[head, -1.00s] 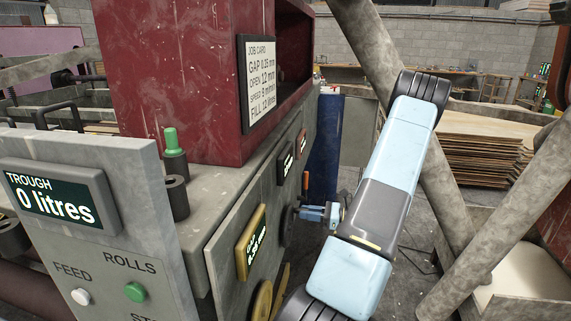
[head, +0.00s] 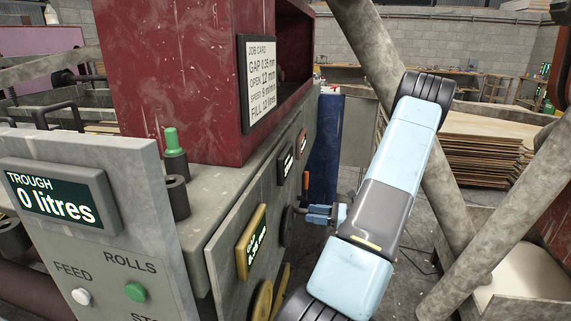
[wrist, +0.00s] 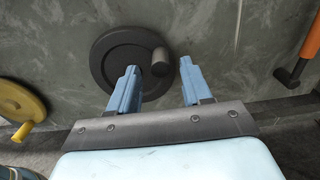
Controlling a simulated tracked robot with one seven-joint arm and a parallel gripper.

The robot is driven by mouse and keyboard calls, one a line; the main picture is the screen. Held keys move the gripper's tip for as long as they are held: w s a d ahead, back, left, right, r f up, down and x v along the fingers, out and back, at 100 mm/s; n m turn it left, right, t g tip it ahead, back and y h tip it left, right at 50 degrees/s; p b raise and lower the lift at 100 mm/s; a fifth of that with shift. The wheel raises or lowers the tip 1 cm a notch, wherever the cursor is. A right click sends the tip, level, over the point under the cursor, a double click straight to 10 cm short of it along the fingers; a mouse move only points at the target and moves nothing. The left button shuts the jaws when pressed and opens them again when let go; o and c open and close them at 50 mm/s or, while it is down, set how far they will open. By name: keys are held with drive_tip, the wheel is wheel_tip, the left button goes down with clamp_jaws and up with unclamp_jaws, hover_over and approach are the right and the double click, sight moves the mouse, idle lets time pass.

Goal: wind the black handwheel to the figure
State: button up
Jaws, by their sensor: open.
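The black handwheel (wrist: 112,62) sits on the grey machine panel in the wrist view. It has a stubby dark handle (wrist: 160,62) at its right side. My gripper (wrist: 161,75) is open, its blue fingers pointing at the wheel. The left finger overlaps the wheel's face and the handle shows between the fingertips; I cannot tell whether they touch. In the head view the wheel (head: 287,226) is seen nearly edge-on, with my gripper (head: 308,212) beside it. The job card (head: 260,84) reads gap 0.35 mm, open 12 mm, fill 12 litres. The yellow-framed display (head: 251,243) is too slanted to read surely.
A yellow handwheel (wrist: 20,102) lies left of the black one, and an orange-handled lever (wrist: 307,45) to the right. The trough display (head: 50,198) reads 0 litres. A slanted grey post (head: 365,50) stands behind my arm. Veneer sheets (head: 482,155) are stacked at the right.

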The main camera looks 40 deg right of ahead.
drive_tip(key=v, duration=0.4)
drive_tip(key=shift+s+d, duration=0.2)
drive_tip(key=shift+s, duration=0.15)
idle(0.5)
